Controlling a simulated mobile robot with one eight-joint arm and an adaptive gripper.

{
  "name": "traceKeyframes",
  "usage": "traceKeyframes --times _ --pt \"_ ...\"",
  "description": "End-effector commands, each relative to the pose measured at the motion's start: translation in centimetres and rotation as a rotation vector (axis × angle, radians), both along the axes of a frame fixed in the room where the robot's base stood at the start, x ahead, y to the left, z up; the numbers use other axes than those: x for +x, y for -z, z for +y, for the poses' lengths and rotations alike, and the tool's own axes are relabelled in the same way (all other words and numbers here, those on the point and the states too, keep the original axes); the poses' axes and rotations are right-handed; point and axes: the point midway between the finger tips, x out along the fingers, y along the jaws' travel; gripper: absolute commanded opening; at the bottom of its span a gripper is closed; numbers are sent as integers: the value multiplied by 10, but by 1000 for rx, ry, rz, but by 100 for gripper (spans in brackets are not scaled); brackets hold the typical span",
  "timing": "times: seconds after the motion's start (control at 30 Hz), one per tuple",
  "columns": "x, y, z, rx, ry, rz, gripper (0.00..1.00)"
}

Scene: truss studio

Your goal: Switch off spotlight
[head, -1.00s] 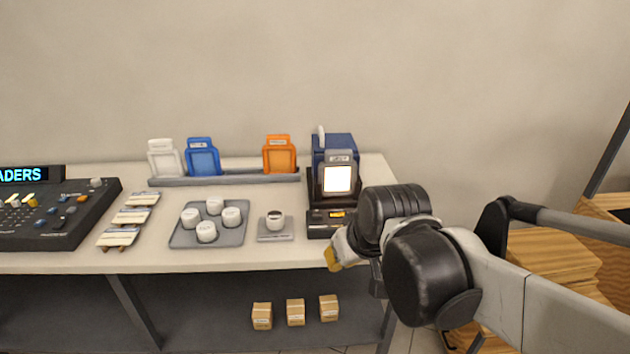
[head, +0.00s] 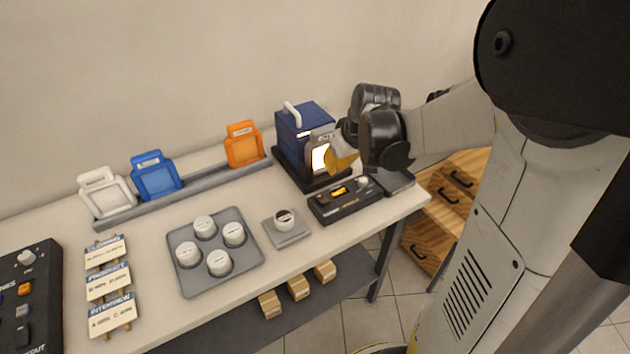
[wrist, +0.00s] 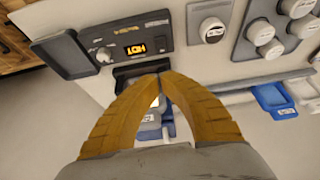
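The spotlight (head: 303,140) is a blue box with a white handle on top and a grey front frame. Its front face glows white, so it is lit; it also shows as a bright patch between my fingers in the wrist view (wrist: 155,101). A dark control box (head: 345,199) with an orange display and a pale knob (head: 363,182) sits in front of it. In the wrist view the display (wrist: 135,48) seems to read "HOT", with the knob (wrist: 103,55) beside it.
A grey pad with a cup (head: 284,222) and a tray of white cups (head: 243,268) lie to the left. Coloured frames stand in a rack (head: 205,188) behind. A wooden drawer unit (head: 447,205) is at the right.

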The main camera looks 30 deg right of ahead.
Motion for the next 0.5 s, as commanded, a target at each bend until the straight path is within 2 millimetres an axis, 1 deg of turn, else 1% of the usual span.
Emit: traceKeyframes --times 0.17,0.27,0.37,0.5 --pt "0 1 0 0 0 0 0" --pt "2 6 0 0 -1 0 0" --pt "8 18 1 0 -1 0 0" --pt "19 44 1 0 -1 0 0"
